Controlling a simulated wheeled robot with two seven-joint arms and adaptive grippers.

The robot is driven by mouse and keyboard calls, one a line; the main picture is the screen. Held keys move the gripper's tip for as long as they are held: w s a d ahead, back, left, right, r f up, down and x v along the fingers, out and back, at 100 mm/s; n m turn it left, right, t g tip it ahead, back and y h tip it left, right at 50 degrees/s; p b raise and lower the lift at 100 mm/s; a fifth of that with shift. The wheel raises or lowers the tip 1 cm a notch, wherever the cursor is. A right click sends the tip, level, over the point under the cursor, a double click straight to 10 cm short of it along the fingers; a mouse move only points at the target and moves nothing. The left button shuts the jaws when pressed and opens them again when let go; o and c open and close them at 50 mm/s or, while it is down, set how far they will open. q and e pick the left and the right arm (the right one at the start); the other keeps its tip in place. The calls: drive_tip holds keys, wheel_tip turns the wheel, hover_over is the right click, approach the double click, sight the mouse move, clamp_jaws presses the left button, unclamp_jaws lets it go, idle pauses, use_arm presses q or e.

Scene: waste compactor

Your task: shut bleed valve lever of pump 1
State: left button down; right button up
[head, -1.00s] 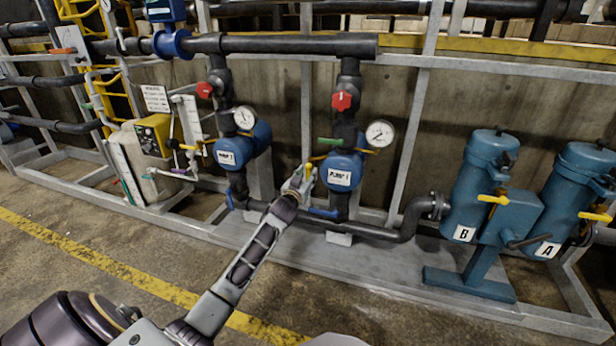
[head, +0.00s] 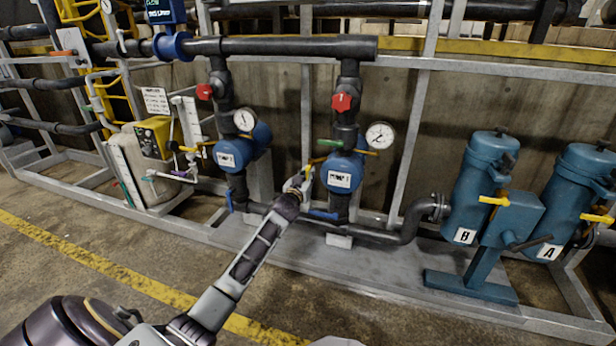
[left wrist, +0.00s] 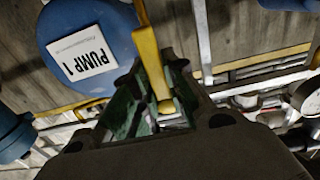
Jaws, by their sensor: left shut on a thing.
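Pump 1 is a blue round pump (head: 345,165) with a white label, in the middle of the head view. In the left wrist view the pump (left wrist: 75,15) fills the upper left, its label reading PUMP 1. A yellow lever (left wrist: 145,45) comes down beside the pump in the wrist view and runs between my left gripper's fingers (left wrist: 152,92). My left gripper (head: 299,182) is shut on this lever at the pump's left side. In the head view the fingers partly hide the lever (head: 308,170). My right gripper is not in view.
A red valve handle (head: 342,102), a green lever (head: 330,142) and a gauge (head: 380,135) sit around pump 1. A similar blue pump (head: 235,152) stands to its left. Blue canisters (head: 482,185) stand at right. The floor in front (head: 130,255) is clear.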

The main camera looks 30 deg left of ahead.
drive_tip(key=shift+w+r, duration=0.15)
use_arm(q)
drive_tip(key=shift+a+r+m+p, duration=0.1)
drive_tip(key=shift+a+m+p, duration=0.1)
drive_tip(key=shift+m+p, duration=0.9)
drive_tip(key=shift+s+a+m+p, duration=0.1)
drive_tip(key=shift+a+m+p, duration=0.1)
drive_tip(key=shift+m+p, duration=0.65)
drive_tip(key=shift+s+a+r+m+p, duration=0.1)
drive_tip(key=shift+a+r+m+p, duration=0.2)
drive_tip(key=shift+m+p, duration=1.45)
drive_tip(key=shift+s+a+r+m+p, duration=0.1)
drive_tip(key=shift+a+r+m+p, duration=0.25)
drive_tip(key=shift+m, duration=2.6)
drive_tip(key=shift+a+r+m+p, duration=0.15)
drive_tip(key=shift+r+m+p, duration=0.3)
drive_tip(key=shift+m+p, duration=1.35)
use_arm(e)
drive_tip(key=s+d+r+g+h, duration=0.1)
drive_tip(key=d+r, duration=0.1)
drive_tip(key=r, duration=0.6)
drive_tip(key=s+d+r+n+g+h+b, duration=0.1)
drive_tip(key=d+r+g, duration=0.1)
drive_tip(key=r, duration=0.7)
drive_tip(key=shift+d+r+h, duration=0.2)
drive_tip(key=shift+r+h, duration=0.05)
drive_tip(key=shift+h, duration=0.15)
use_arm(q)
drive_tip(key=shift+m, duration=0.75)
